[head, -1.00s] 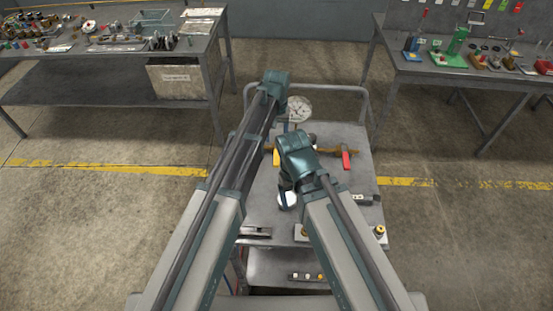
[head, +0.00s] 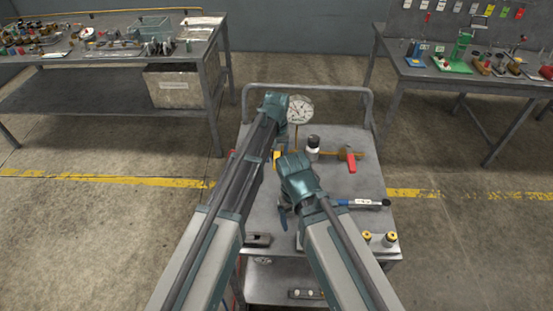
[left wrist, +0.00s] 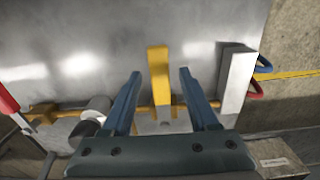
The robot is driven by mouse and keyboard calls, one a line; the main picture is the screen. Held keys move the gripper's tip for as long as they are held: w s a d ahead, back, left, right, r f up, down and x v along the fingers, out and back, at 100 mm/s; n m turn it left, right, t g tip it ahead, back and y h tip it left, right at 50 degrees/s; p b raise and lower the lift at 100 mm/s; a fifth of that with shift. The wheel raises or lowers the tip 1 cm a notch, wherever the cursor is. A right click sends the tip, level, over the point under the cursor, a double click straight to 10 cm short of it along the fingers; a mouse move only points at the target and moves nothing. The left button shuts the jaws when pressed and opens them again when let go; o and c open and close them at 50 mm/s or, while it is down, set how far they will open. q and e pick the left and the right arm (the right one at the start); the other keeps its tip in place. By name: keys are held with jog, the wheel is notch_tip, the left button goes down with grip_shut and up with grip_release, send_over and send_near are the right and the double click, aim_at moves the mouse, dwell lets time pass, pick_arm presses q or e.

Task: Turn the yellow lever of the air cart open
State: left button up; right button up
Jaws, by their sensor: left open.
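The yellow lever (left wrist: 159,78) stands between the two fingers of my left gripper (left wrist: 160,73) in the left wrist view. The fingers are open, with a gap on each side of the lever. In the head view only a bit of the yellow lever (head: 277,155) shows beside my left arm, which hides the left fingers. The air cart (head: 345,185) carries a round gauge (head: 299,109) at its back and a red lever (head: 350,163) right of the yellow one. My right gripper (head: 284,219) hangs over the cart, its fingers mostly hidden.
A white and black cylinder (head: 313,149) stands between the levers. A blue and black tool (head: 362,203) and yellow-topped parts (head: 390,239) lie at the cart's right. A pale upright block (left wrist: 237,85) is close to the left gripper. Benches stand behind on both sides.

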pick_arm(q)
jog(key=shift+c, duration=0.3)
grip_shut()
dwell(1.1)
